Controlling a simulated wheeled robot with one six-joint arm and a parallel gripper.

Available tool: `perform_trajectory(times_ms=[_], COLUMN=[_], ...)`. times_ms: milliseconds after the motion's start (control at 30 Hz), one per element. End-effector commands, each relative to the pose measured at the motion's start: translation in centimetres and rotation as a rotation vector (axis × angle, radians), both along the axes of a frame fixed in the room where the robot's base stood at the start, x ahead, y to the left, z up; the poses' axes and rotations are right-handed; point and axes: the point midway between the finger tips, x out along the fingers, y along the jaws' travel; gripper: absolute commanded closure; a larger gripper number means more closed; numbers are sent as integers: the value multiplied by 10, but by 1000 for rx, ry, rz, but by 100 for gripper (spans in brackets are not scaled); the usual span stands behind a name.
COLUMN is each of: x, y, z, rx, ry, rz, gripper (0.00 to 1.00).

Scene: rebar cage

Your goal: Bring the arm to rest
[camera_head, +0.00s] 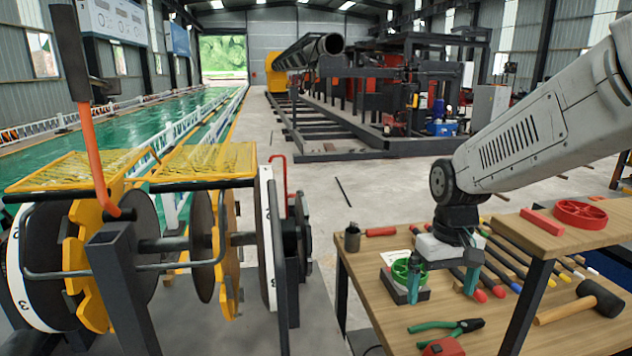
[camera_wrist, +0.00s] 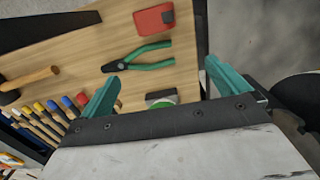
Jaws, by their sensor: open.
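My gripper (camera_head: 442,284) hangs from my arm over the wooden workbench (camera_head: 372,283) at the right in the head view. Its two teal fingers are spread apart with nothing between them. A green ring-shaped part (camera_head: 407,268) on a dark block stands just beside the left finger. In the wrist view my gripper (camera_wrist: 160,85) is also open, with the tabletop below it. The green part (camera_wrist: 163,98) shows only partly there, past the gripper's edge. I cannot tell the exact height of the fingers above the bench.
Green-handled pliers (camera_head: 447,327), a hammer (camera_head: 585,303), a red tape measure (camera_head: 443,347) and several coloured rods lie on the bench. A raised shelf (camera_head: 545,238) holds a red ring (camera_head: 580,214). A yellow reel machine (camera_head: 160,230) stands left.

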Motion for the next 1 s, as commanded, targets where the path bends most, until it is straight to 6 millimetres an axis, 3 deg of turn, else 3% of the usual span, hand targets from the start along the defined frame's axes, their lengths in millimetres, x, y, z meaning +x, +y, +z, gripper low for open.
perform_trajectory(times_ms=[267, 567, 900, 1000], x=[-42, -98, -195, -214], y=[-5, -13, -25, -27], z=[6, 29, 58, 62], rx=[-7, -9, -4, -1], ry=[52, 52, -37, -81], rz=[-35, -79, -153, -164], gripper=[0, 0, 0, 0])
